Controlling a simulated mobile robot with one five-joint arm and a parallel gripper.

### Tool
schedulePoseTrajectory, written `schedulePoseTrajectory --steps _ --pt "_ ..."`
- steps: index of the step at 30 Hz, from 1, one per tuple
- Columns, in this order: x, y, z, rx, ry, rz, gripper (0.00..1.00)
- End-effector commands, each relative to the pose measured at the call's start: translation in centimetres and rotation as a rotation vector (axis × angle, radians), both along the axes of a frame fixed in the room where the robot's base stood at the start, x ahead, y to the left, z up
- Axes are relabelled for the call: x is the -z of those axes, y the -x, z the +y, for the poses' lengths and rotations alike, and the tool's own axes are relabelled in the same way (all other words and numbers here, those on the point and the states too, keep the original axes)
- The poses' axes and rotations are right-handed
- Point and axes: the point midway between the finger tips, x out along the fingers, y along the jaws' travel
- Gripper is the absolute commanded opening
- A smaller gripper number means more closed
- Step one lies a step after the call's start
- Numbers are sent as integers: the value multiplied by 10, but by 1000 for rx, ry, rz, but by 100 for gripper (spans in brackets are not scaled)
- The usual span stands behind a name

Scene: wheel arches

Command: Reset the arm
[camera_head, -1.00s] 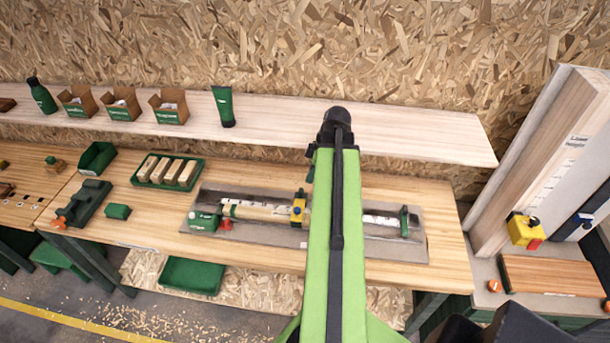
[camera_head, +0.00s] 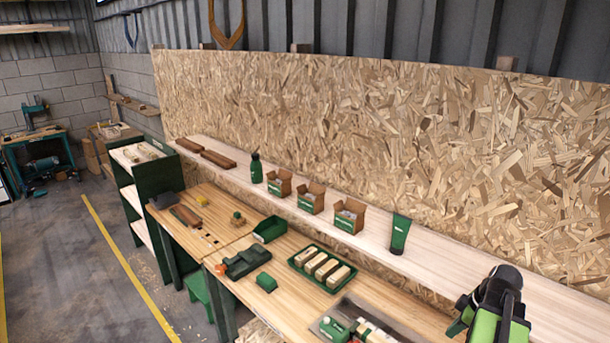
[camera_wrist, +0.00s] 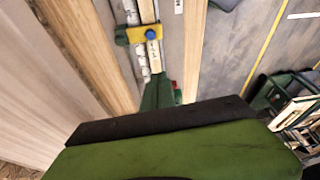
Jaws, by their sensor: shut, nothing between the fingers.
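My arm (camera_head: 490,312) shows at the bottom right of the head view, green and black, in front of the shelf. My gripper (camera_wrist: 165,120) fills the bottom of the wrist view as a broad green body with a black edge. It is shut and holds nothing. Beyond it in the wrist view is the workbench jig, with a yellow clamp block (camera_wrist: 143,34) with a blue knob and a green end piece (camera_wrist: 159,92). The arm hides part of the shelf in the head view.
A shelf (camera_head: 450,262) with a green tube (camera_head: 400,233), open boxes and a dark bottle runs along the chipboard wall. The workbench below carries a green tray of wooden blocks (camera_head: 322,266) and a green tool (camera_head: 246,263). Open floor (camera_head: 60,260) lies to the left.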

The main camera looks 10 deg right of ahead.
Motion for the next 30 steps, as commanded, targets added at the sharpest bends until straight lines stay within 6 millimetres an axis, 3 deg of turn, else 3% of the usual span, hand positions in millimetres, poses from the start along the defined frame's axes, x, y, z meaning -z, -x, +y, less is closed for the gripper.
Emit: schedulePoseTrajectory --steps 1,3,6,9,12,18,22,30 --pt "35 -26 31 -71 0 0 0" --pt "63 -59 78 -176 2 2 0" --pt "102 -95 151 -322 16 16 0" --pt "139 -117 223 -393 30 51 0" --pt "169 -128 287 -393 45 95 0" --pt "217 -126 382 -227 88 182 0" --pt "226 -120 404 3 112 226 0" --pt "221 -116 388 529 113 268 0"
